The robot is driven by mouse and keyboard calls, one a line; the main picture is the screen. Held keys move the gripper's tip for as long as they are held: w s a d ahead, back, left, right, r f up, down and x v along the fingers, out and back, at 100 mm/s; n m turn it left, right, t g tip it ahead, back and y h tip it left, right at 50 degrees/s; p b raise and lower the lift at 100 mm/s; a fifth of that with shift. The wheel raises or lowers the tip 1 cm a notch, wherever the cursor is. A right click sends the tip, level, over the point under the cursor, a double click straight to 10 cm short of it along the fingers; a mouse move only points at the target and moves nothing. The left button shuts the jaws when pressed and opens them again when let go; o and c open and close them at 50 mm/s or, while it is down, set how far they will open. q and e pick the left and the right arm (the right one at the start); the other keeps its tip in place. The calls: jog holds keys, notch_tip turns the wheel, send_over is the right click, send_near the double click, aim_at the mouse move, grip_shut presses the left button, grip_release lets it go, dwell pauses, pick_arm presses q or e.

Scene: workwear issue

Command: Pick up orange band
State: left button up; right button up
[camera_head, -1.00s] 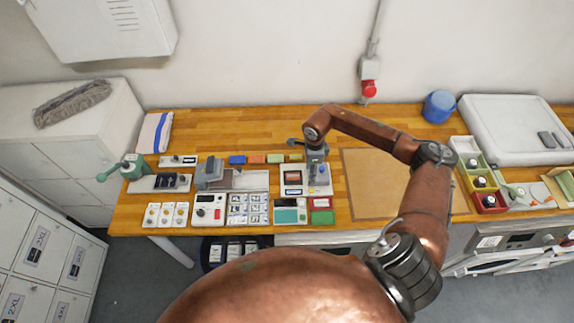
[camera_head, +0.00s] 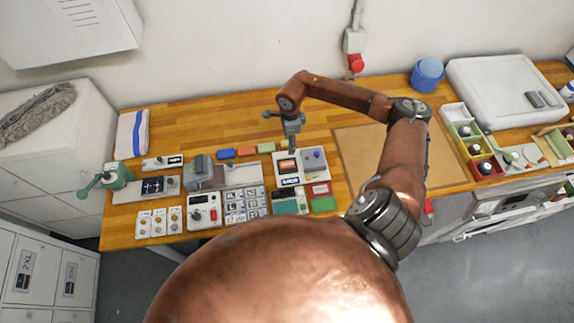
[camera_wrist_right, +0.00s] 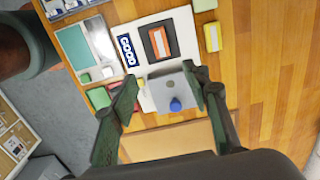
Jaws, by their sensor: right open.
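An orange block (camera_head: 245,151) lies in a row of small coloured blocks at the back of the wooden bench. An orange-and-white strip (camera_head: 287,166) also lies on the dark pad of a white device (camera_head: 302,178); it shows in the right wrist view (camera_wrist_right: 158,42). I cannot tell which of these is the orange band. My right gripper (camera_head: 292,146) hangs above the device's back edge. In the wrist view its fingers (camera_wrist_right: 160,76) are apart and empty, with the device's grey plate and blue knob beyond them. My left gripper is not in view.
A blue block (camera_head: 225,154) and a green block (camera_head: 265,147) flank the orange block. A yellow block (camera_wrist_right: 212,37) lies beside the device. A printed label card (camera_head: 244,204) and other devices crowd the left. A tan mat (camera_head: 355,160) lies to the right.

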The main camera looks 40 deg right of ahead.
jog(key=b, duration=0.8)
send_over(289, 164)
notch_tip(289, 164, down, 8)
jog(key=shift+f, duration=0.25)
jog(key=shift+w+f, duration=0.1)
jog(key=shift+f, duration=0.1)
notch_tip(289, 164, down, 2)
jog(key=shift+f+p, duration=0.1)
jog(key=shift+p, duration=0.55)
notch_tip(289, 164, down, 4)
jog(key=shift+a+f+p, duration=0.1)
jog(key=shift+f+p, duration=0.1)
jog(key=shift+p, duration=0.8)
jog(key=shift+f, duration=0.4)
jog(key=c, duration=1)
jog(key=shift+r, duration=0.1)
